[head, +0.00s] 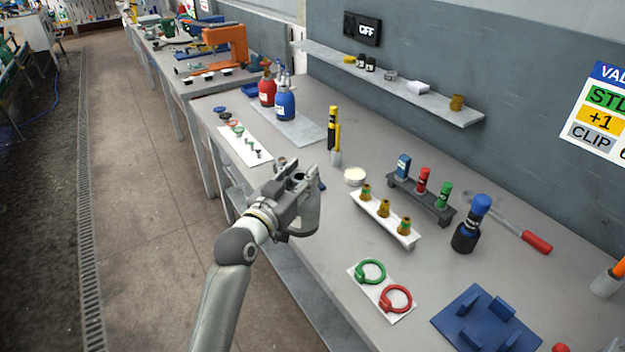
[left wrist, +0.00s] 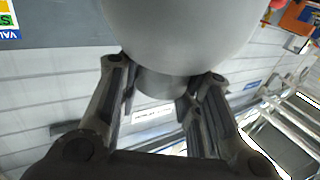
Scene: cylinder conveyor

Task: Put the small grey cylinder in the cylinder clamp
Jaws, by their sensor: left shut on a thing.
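My left gripper (head: 299,178) is over the front edge of the workbench, near its middle. It is shut on the small grey cylinder (head: 306,216), whose rounded grey body shows just below and beside the fingers. I cannot make out the cylinder clamp for certain in either view. My right gripper is not in view.
A shelf (head: 400,88) runs along the wall.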

